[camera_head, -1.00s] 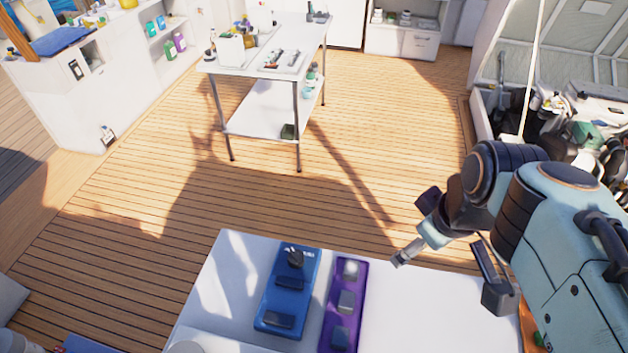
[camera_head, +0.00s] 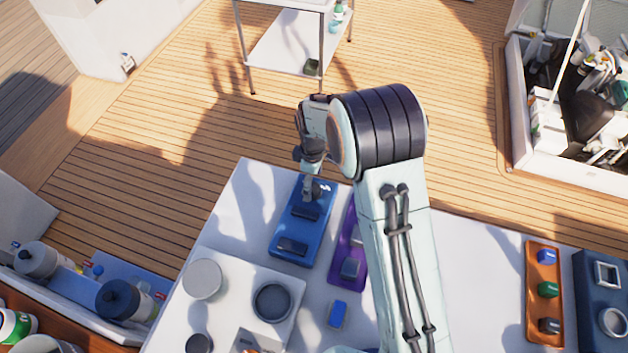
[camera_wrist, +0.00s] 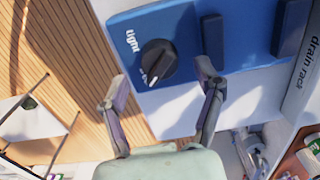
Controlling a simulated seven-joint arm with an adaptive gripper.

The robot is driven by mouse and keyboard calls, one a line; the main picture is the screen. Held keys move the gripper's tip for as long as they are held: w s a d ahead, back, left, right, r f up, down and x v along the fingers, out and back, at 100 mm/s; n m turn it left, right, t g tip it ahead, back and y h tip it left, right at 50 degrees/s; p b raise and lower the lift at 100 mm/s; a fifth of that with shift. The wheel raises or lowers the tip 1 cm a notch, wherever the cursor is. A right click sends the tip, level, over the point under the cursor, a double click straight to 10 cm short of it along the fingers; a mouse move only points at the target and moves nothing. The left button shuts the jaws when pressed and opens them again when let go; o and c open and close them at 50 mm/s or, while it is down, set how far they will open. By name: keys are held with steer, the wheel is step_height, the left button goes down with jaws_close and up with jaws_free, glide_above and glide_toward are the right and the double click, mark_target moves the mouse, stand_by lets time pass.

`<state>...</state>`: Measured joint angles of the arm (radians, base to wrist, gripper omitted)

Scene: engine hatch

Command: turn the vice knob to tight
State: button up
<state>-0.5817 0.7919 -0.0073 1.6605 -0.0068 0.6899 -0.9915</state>
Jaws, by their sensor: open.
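The vice is a blue block (camera_head: 284,230) on the white table in the head view, and it fills the upper part of the wrist view (camera_wrist: 185,25). Its black round knob (camera_wrist: 158,60) sits near the block's end. The knob's white pointer is toward the bottom of the wrist view, by a small marking that is partly hidden. A white word that looks like "tight" is printed to the knob's upper left. My gripper (camera_wrist: 163,78) is open, with one finger on each side of the knob; contact is not clear. In the head view my gripper (camera_head: 311,180) is over the knob end.
Dark raised bars (camera_wrist: 212,38) stand on the block beside the right finger. A purple block (camera_head: 350,268) is close to its right, partly behind my arm. A white unit with round openings (camera_head: 240,300) is in front.

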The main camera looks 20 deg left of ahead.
steer(key=shift+f, duration=1.15)
steer(key=c, duration=1.2)
steer(key=shift+o, duration=0.2)
steer(key=shift+m, duration=0.3)
steer(key=m, duration=0.3)
steer(key=shift+m, duration=0.3)
steer(key=m, duration=0.8)
steer(key=shift+m, duration=2.1)
